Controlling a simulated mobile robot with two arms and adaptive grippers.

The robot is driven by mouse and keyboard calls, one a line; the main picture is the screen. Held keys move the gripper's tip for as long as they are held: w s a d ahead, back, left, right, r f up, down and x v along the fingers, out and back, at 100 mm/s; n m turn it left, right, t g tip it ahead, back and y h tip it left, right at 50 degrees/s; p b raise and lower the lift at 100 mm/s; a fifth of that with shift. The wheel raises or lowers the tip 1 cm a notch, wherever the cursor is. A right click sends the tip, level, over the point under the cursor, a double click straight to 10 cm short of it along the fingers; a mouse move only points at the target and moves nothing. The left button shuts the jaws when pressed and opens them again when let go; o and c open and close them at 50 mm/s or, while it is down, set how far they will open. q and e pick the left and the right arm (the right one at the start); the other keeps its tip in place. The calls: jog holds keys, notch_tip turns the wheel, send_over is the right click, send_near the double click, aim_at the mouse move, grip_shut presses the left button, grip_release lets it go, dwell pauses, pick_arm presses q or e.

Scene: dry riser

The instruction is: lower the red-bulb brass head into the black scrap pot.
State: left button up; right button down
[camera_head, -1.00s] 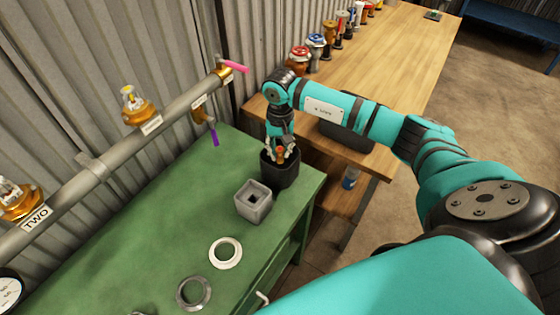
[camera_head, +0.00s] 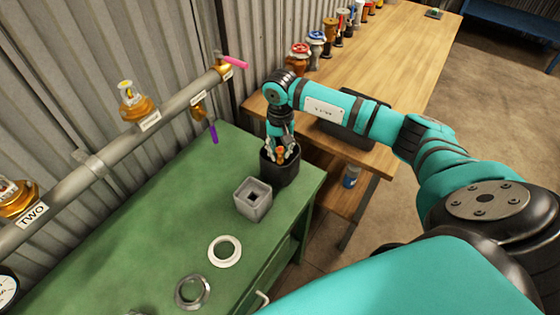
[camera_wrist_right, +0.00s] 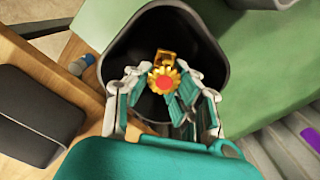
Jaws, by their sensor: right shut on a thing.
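The black scrap pot (camera_head: 281,172) stands at the far right corner of the green bench. My right gripper (camera_head: 281,152) points down into its mouth. In the right wrist view the gripper (camera_wrist_right: 163,82) is shut on the brass head (camera_wrist_right: 163,79), which shows a red bulb at its centre and a gold, petal-like rim. The head is within the outline of the mouth of the pot (camera_wrist_right: 214,60), with the dark interior around it. I cannot tell whether it touches the pot's floor. My left gripper is not in view.
A grey square block (camera_head: 253,199) with a hole stands beside the pot. Two rings, one white (camera_head: 224,251) and one grey (camera_head: 192,291), lie on the green bench (camera_head: 150,240). A pipe with valves runs along the wall. Several valves line the wooden table (camera_head: 400,50).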

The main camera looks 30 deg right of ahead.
jog(key=shift+f+b, duration=0.9)
jog(key=shift+f, duration=0.1)
dwell(0.4)
jog(key=c, duration=1.1)
grip_release()
jog(key=shift+r, duration=0.3)
notch_tip(320, 180, up, 12)
jog(key=shift+f, duration=0.25)
